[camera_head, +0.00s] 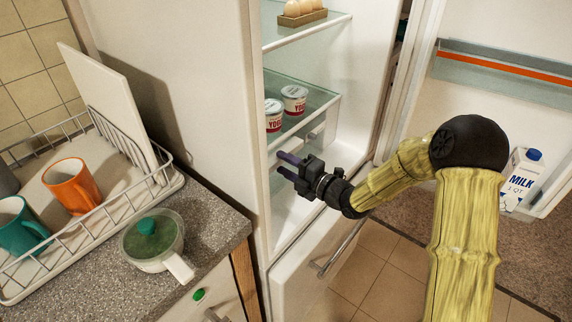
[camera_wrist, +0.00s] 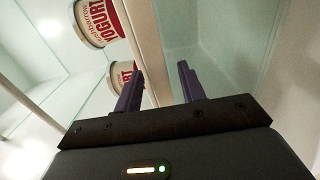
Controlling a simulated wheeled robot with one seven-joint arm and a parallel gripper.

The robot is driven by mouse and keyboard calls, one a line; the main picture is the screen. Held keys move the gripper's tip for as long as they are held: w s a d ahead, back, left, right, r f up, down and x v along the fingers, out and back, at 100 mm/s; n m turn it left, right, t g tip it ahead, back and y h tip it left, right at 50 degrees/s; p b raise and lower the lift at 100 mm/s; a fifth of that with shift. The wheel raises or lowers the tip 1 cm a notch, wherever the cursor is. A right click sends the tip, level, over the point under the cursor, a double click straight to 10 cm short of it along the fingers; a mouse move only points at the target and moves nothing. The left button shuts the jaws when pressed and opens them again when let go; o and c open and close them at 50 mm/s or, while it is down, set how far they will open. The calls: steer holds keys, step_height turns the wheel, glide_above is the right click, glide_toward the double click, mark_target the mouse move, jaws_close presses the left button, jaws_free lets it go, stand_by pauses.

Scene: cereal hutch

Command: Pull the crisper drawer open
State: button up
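The crisper drawer (camera_head: 313,133) is a pale, see-through bin low in the open fridge, under the glass shelf with the yogurts. It looks shut or nearly so, and my arm hides part of the space below it. My gripper (camera_head: 284,165) is at the fridge opening, just below and left of the drawer front, fingers pointing left. In the wrist view, the two purple fingers (camera_wrist: 160,85) stand apart. A pale strip (camera_wrist: 148,50) runs up between them; I cannot tell whether it is the drawer's handle or whether the fingers touch it.
Two yogurt cups (camera_head: 294,99) stand on the glass shelf, with eggs (camera_head: 302,9) above. The open fridge door (camera_head: 475,120) at right holds a milk carton (camera_head: 524,178). A counter at left bears a dish rack (camera_head: 100,222) and a lidded pot (camera_head: 150,245).

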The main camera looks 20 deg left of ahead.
steer(key=shift+a, duration=0.15)
jaws_close()
steer(key=shift+f, duration=0.1)
